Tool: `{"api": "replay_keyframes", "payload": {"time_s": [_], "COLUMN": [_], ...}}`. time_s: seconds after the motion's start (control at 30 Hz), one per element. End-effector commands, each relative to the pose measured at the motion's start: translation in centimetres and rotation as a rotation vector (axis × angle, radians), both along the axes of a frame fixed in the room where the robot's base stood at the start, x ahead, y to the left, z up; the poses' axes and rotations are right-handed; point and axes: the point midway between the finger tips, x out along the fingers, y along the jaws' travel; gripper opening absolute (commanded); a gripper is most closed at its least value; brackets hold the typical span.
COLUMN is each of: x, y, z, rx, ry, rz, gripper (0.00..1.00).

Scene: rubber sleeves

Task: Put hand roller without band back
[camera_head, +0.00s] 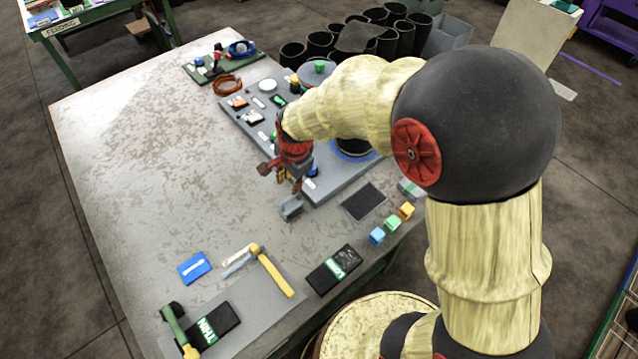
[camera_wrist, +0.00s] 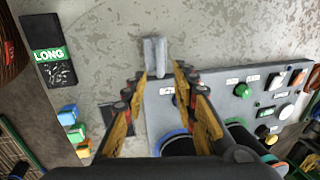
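My gripper (camera_wrist: 160,78) is open, its fingertips pointing at a small grey block-shaped holder (camera_wrist: 156,55) at the front edge of the grey panel. Nothing shows between the fingers. In the head view my gripper (camera_head: 284,190) hangs just above this holder (camera_head: 291,207). A green-handled tool (camera_head: 178,330) with a dark head lies at the table's lower left, beside a black "THIN" case (camera_head: 212,327). A yellow-handled tool (camera_head: 275,272) lies on a grey mat (camera_head: 262,310). I cannot tell which, if either, is the hand roller without band.
The grey panel (camera_head: 240,118) carries labelled buttons and small parts. A black "LONG" case (camera_head: 334,269), coloured cubes (camera_head: 392,222) and a dark pad (camera_head: 363,201) sit along the right edge. A blue card (camera_head: 194,267) lies at the front. The table's left side is clear.

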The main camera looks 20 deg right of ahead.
Motion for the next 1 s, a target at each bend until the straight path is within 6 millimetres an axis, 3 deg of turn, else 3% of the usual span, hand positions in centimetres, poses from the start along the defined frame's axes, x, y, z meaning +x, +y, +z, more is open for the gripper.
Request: {"api": "replay_keyframes", "payload": {"time_s": [0.13,0.27,0.4,0.53,0.7,0.8,1.0], "x": [-0.5,-2.9,-7.6,-12.8,-18.5,-20.5,-21.9], "y": [-0.7,-2.7,-5.4,-7.6,-9.5,-10.1,-10.4], "z": [2.3,7.8,14.2,18.3,20.8,21.3,21.5], "rx": [-0.013,-0.060,-0.152,-0.258,-0.387,-0.438,-0.472], "ry": [-0.028,-0.093,-0.177,-0.240,-0.290,-0.301,-0.303], "rz": [0.061,0.231,0.482,0.710,0.945,1.032,1.094], "gripper": [0.28,0.28,0.28,0.28,0.28,0.28,0.28]}}
